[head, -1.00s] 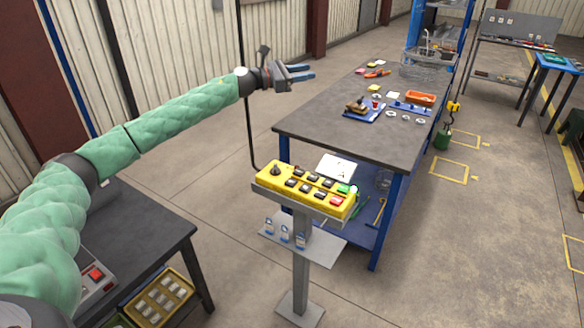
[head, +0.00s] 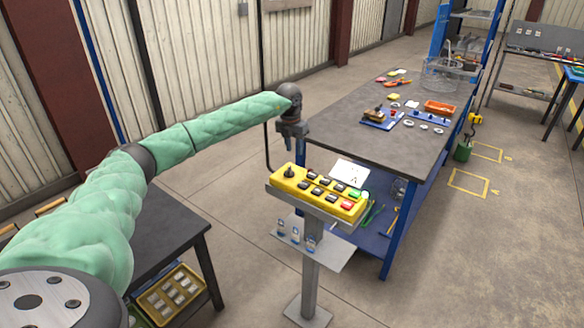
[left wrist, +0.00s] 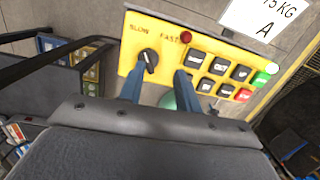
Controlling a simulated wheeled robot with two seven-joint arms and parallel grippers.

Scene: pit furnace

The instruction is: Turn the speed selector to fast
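The yellow control box (head: 345,207) sits on a grey stand. Its black speed selector knob (head: 290,172) is at the left end. In the left wrist view the knob (left wrist: 149,60) lies below the SLOW and FAST labels on the yellow face (left wrist: 165,24). I cannot tell for sure which label it points at. My left gripper (head: 293,148) points down, close to the selector end of the box. In the left wrist view its two blue fingers (left wrist: 157,84) are apart, with the knob between and beyond them; no contact shows. My right gripper is out of view.
Black push buttons and a green and a red one (head: 347,204) sit right of the knob. A workbench (head: 350,125) with small items stands behind the box. A dark table (head: 165,232) is at the left. A card (left wrist: 262,22) lies above the box in the wrist view.

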